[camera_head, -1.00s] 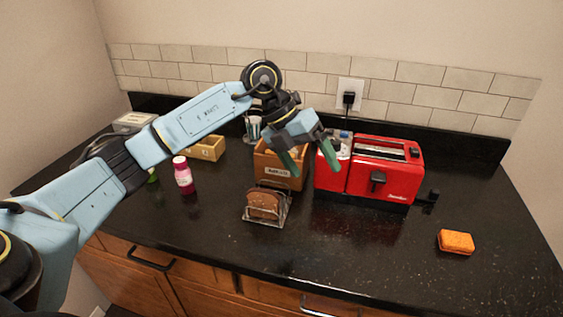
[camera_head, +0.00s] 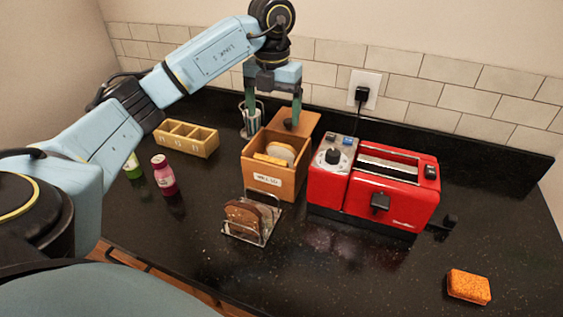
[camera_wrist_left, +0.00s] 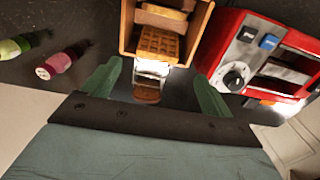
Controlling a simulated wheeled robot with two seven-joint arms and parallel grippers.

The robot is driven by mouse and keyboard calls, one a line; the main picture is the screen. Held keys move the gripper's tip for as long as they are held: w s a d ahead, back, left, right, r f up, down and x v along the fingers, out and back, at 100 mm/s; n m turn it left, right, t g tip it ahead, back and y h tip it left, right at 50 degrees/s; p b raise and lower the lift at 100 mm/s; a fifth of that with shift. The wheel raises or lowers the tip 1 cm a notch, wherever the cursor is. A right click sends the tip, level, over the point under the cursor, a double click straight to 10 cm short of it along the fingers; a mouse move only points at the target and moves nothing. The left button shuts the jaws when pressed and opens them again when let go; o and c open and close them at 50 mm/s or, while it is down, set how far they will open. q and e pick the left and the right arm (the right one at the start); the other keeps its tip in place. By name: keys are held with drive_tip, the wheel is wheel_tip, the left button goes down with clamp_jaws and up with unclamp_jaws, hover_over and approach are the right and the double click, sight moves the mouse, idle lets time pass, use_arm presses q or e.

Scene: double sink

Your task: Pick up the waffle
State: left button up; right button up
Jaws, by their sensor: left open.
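The waffle (camera_wrist_left: 158,44) shows in the left wrist view as a golden-brown gridded piece inside a wooden bread box (camera_wrist_left: 126,32). In the head view the box (camera_head: 262,179) stands left of the toaster, and the waffle is probably the tan piece (camera_head: 268,159) low in its opening, beside a pale round slice (camera_head: 282,151). My left gripper (camera_head: 273,112) is open and empty, pointing down above the back of the box. In the wrist view its green fingers (camera_wrist_left: 157,78) are spread wide, with the waffle beyond the gap between them. My right gripper is not in view.
A red toaster (camera_head: 385,195) stands close right of the box. A wire rack (camera_head: 262,232) with brown bread stands in front. A sponge (camera_head: 468,286) lies front right.

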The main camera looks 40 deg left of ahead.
use_arm(q)
drive_tip(key=f, duration=0.5)
drive_tip(key=shift+s+f, duration=0.35)
drive_tip(key=shift+s, duration=0.05)
drive_tip(key=shift+f, duration=0.25)
drive_tip(key=f, duration=0.4)
drive_tip(key=shift+s+d, duration=0.25)
drive_tip(key=shift+s, duration=0.15)
drive_tip(key=shift+f, duration=0.55)
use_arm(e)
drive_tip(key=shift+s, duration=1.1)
use_arm(q)
drive_tip(key=c, duration=0.4)
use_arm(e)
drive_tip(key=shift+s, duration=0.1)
